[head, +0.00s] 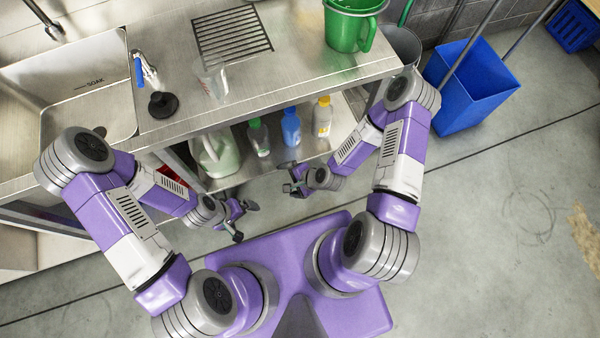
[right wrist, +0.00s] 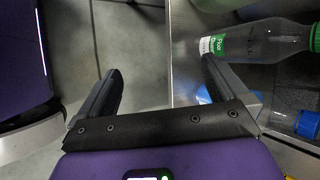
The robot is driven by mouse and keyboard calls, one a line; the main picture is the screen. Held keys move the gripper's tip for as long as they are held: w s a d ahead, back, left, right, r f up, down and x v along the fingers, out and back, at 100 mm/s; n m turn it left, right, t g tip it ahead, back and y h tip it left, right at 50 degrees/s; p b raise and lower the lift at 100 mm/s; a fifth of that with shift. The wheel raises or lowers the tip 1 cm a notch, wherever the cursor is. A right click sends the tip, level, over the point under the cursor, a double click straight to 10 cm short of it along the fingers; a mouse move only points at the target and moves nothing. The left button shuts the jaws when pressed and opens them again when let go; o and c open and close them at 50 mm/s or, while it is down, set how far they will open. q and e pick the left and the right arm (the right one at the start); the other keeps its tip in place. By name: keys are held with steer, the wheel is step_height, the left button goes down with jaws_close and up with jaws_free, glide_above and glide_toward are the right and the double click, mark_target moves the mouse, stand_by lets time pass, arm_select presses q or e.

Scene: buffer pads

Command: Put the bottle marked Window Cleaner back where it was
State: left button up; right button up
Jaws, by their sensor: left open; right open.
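Several bottles stand on the lower shelf in the head view: a clear one with a green cap (head: 259,138), a blue one (head: 291,130) and a grey one with a yellow cap (head: 322,118). No label there is readable, so I cannot tell which is Window Cleaner. In the right wrist view a clear bottle with a green-and-white label (right wrist: 262,44) lies across the upper right, and a blue-capped bottle (right wrist: 306,124) is partly hidden. My right gripper (head: 290,180) is open and empty in front of the shelf. My left gripper (head: 244,221) is open and empty, farther left.
A large pale jug (head: 217,157) stands at the shelf's left. The steel counter (head: 310,75) overhangs the shelf (head: 235,180) and carries a clear jug (head: 211,80) and a green bucket (head: 350,28). A blue bin (head: 470,90) stands on the floor at right.

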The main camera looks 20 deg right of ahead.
steer(key=s+d+r+n+g+h, duration=0.1)
steer(key=s+r+n+g, duration=0.2)
steer(key=s+n, duration=0.4)
steer(key=n+g, duration=0.1)
steer(key=n, duration=0.4)
steer(key=shift+s+g, duration=0.25)
steer(key=shift+g, duration=0.05)
step_height(320, 180, up, 6)
steer(key=p, duration=0.6)
